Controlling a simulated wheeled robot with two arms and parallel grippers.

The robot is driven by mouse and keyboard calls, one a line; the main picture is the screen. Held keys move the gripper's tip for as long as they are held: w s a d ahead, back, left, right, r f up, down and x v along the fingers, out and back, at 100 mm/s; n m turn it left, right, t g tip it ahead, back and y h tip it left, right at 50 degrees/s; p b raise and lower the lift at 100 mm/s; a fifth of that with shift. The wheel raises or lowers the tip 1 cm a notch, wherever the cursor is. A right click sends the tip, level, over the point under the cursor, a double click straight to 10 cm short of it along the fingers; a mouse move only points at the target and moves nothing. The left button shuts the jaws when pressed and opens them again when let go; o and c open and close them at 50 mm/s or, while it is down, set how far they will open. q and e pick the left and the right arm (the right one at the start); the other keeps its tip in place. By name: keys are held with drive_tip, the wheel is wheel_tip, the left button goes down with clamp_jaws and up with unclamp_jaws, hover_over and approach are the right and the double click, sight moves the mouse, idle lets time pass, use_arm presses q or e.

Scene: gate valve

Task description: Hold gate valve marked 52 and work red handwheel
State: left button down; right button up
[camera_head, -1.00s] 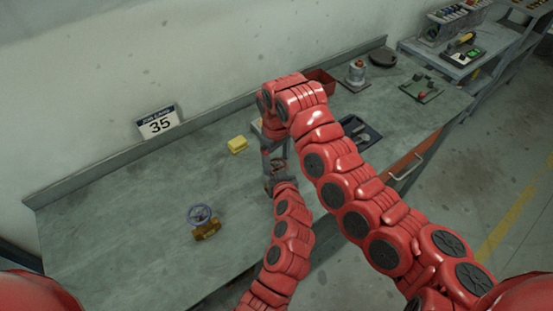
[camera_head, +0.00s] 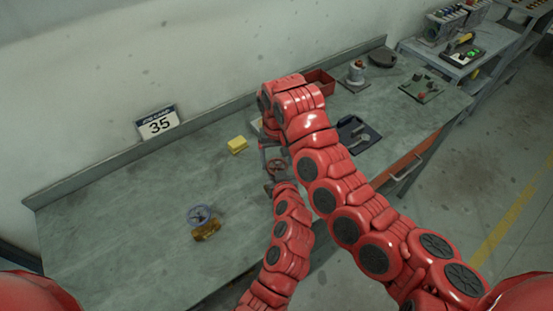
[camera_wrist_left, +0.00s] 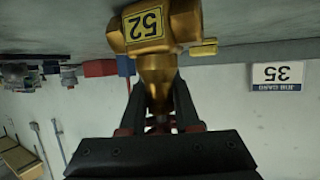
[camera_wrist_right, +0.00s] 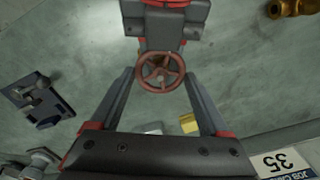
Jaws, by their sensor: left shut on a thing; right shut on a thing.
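The brass gate valve (camera_wrist_left: 185,25) carries a yellow plate marked 52 in the left wrist view. My left gripper (camera_wrist_left: 158,88) is shut around its narrow neck. The red handwheel (camera_wrist_right: 160,72) faces the right wrist camera, with my right gripper (camera_wrist_right: 159,75) shut on its rim from two sides. The wheel also shows in the head view (camera_head: 278,168), just below my right wrist and above my left gripper (camera_head: 270,187). My arms hide most of the valve body there.
Another brass valve with a blue handwheel (camera_head: 200,215) lies on the workbench (camera_head: 120,220). A yellow block (camera_head: 237,144), a job card marked 35 (camera_head: 158,123), a dark tray (camera_head: 368,133) and a red bin (camera_head: 322,80) stand around. The bench's left part is mostly clear.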

drive_tip(key=m, duration=0.4)
drive_tip(key=shift+d+m, duration=0.1)
drive_tip(key=shift+m, duration=2.7)
drive_tip(key=o, duration=1.2)
